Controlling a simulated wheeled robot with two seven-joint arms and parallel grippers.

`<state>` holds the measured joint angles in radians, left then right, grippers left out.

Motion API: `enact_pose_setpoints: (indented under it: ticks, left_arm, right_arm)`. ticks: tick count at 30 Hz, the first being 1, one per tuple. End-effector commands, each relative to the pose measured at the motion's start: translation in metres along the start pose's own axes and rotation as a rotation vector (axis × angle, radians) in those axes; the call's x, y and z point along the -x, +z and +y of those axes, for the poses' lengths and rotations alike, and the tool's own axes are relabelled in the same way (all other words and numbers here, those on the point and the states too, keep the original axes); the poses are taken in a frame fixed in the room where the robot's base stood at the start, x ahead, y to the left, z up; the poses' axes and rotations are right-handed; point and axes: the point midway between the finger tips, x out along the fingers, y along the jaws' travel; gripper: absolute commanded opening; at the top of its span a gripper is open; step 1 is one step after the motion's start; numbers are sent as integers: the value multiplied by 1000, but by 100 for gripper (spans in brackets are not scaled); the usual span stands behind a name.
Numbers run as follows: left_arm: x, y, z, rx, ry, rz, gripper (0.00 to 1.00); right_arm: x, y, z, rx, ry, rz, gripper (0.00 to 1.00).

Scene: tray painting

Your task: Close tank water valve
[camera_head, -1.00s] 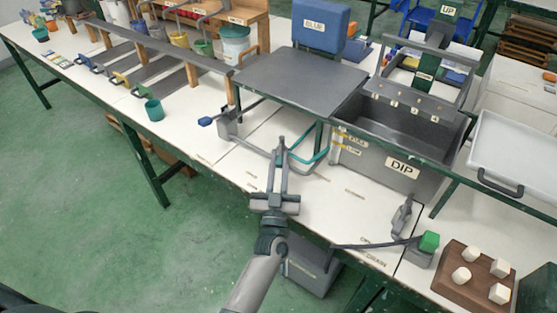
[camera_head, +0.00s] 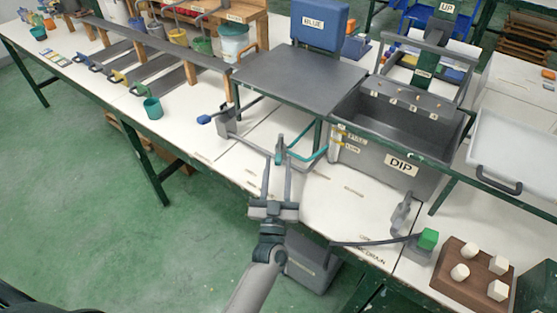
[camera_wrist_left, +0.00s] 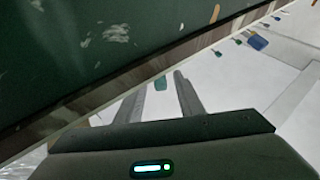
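A lever with a blue grip (camera_head: 204,119) sticks out to the left from a grey post (camera_head: 226,122) on the white bench, left of the grey tank (camera_head: 372,160) labelled DIP. A grey pipe runs from that post towards a small fitting with a teal hose (camera_head: 308,156) leading to the tank. I cannot read the small bench labels by the lever. My left gripper (camera_head: 277,158) is open and empty, over the bench front, right of and nearer than the blue grip, apart from it. Its fingers show in the left wrist view (camera_wrist_left: 158,98). My right gripper is not in view.
A second lever with a green grip (camera_head: 428,239) stands at the lower right near a DRAIN label, beside a wooden block board (camera_head: 462,292).

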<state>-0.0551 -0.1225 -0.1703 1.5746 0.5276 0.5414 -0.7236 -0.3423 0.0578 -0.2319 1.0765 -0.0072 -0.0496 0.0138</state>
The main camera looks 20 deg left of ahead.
Motion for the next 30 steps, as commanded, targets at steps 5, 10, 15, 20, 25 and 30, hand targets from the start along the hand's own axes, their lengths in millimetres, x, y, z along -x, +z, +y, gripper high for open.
enact_pose_setpoints:
  ticks: [5,10,15,20,25,30]
  left_arm:
    - [33,0,0,0,0,-3,34]
    - [68,1,0,1,0,-4,34]
    - [103,1,0,1,-1,-3,34]
    - [129,1,0,0,-1,-2,34]
    - [145,1,0,1,-1,-1,34]
    - [150,0,0,1,0,1,34]
  right_arm:
    - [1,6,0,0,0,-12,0]
    - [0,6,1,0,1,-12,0]
    - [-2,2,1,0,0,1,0]
    - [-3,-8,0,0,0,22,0]
    - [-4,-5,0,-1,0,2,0]
    - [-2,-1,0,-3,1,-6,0]
